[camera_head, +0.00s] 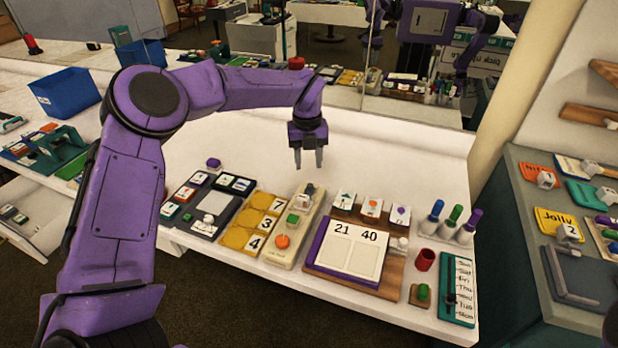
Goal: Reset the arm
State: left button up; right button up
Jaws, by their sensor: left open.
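My left arm (150,190) is purple with black joints. It rises from the lower left, bends at a high elbow and reaches right over the white table. My left gripper (309,158) hangs pointing down above the back middle of the table, with its two grey fingers apart and nothing between them. It is clear of the objects, which lie in front of it. My right gripper does not show, apart from a possible dark sliver at the lower right edge.
A blue bin (65,92) stands left. A mirror spans the back.

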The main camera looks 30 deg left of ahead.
pick_arm(q)
notch_tip(320, 180, up, 2)
jog(key=shift+r, duration=0.1)
dwell(0.4)
